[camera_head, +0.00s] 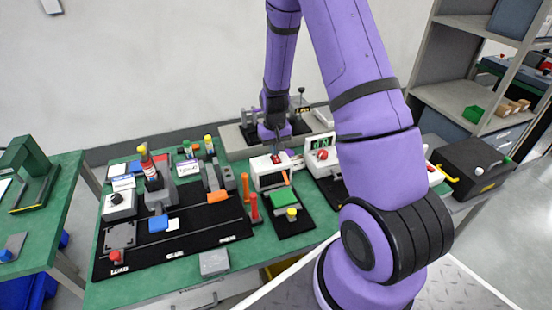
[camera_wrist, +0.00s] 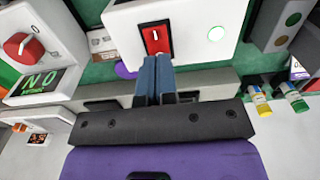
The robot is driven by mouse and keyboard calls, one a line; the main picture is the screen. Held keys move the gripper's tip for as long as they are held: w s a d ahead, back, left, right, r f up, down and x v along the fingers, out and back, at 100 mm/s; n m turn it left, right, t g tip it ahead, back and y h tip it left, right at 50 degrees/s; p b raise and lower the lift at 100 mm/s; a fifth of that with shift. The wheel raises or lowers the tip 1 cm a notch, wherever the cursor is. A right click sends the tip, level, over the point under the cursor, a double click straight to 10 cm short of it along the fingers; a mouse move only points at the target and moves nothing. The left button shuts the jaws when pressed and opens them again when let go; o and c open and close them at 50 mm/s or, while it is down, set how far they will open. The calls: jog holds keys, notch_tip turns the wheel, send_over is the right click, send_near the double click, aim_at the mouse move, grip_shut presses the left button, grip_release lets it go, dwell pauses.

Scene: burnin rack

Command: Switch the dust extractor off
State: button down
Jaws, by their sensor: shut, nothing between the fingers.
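A white box (camera_head: 271,172) stands at the back middle of the bench, with a red rocker switch (camera_wrist: 155,39) in a black frame. I see no label naming it the dust extractor. The box fills the top middle of the wrist view (camera_wrist: 190,20), with a pale green lamp (camera_wrist: 216,34) beside the switch. My gripper (camera_wrist: 156,62) is shut and empty, its fingertips at the edge of the switch; I cannot tell whether they touch it. In the head view my gripper (camera_head: 276,153) is over the box's top, small and partly hidden.
Another white unit with a red knob (camera_wrist: 18,45) and green display (camera_head: 319,142) stands close on the right in the head view. A green block (camera_head: 286,199), orange-red posts (camera_head: 254,207) and a black mat with fixtures (camera_head: 190,243) fill the bench front.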

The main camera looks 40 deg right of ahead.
jog(key=shift+f, duration=0.6)
dwell(0.3)
jog(key=shift+r, duration=3.55)
